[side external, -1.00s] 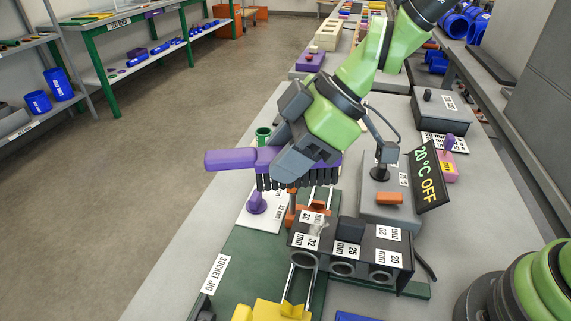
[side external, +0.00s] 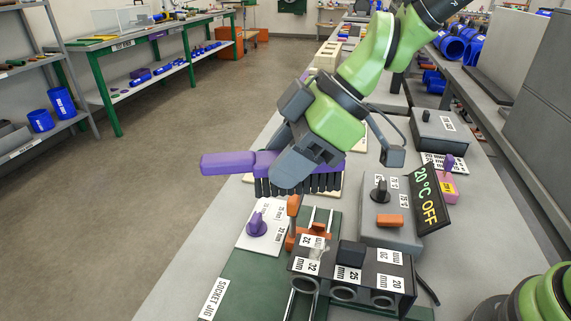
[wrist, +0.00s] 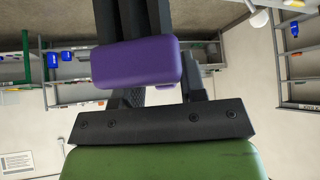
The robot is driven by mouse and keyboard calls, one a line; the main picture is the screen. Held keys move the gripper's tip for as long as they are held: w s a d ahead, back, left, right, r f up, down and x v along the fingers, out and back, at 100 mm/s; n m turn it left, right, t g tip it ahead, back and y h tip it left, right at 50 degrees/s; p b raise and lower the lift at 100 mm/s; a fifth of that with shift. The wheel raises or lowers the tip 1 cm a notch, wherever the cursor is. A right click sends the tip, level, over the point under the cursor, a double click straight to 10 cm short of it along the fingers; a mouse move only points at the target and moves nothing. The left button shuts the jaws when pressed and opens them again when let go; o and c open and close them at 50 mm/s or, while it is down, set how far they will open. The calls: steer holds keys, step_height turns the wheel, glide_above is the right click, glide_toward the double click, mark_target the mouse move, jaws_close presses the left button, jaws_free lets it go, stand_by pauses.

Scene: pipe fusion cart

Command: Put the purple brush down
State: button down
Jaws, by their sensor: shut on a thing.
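The purple brush (side external: 228,163) is in my gripper (side external: 283,172) in the side view. Its handle points left and its black bristles hang downward to the right. My gripper is shut on the brush near its middle. The brush appears above the bench, and I cannot tell whether the bristles touch anything. In the wrist view the purple part of the brush (wrist: 136,62) sits in front of the jaw mount, with dark parts above it. The gripper hides part of the brush's body in the side view.
A pale board (side external: 350,178) lies behind the bristles. A white plate with a purple knob (side external: 257,224) lies below the handle. The black block with sockets (side external: 345,272), a grey box with a dial (side external: 392,217) and the "20°C OFF" display (side external: 428,198) stand nearby. Bare bench shows at the left (side external: 190,250).

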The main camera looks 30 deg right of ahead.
stand_by(0.3)
steer(key=w+d+f+m+t+h, duration=0.1)
steer(key=w+d+f+m, duration=0.1)
steer(key=w+d, duration=0.5)
steer(key=w+d+f+m+t+h, duration=0.1)
steer(key=w+d+f+m+t, duration=0.15)
steer(key=w+d, duration=0.5)
steer(key=w+d+f+m+h, duration=0.1)
steer(key=w+d+f+m, duration=0.1)
steer(key=d, duration=0.7)
steer(key=w+d+f+m+h, duration=0.1)
steer(key=w+d+f+m, duration=0.15)
steer(key=d, duration=0.65)
steer(key=shift+t, duration=0.25)
steer(key=f, duration=0.3)
steer(key=d+f, duration=0.1)
steer(key=f, duration=0.1)
steer(key=shift+s+f, duration=0.15)
steer(key=shift+s, duration=0.25)
steer(key=shift+f, duration=2.4)
steer(key=shift+f, duration=0.1)
steer(key=c, duration=0.7)
jaws_free()
steer(key=shift+f, duration=0.1)
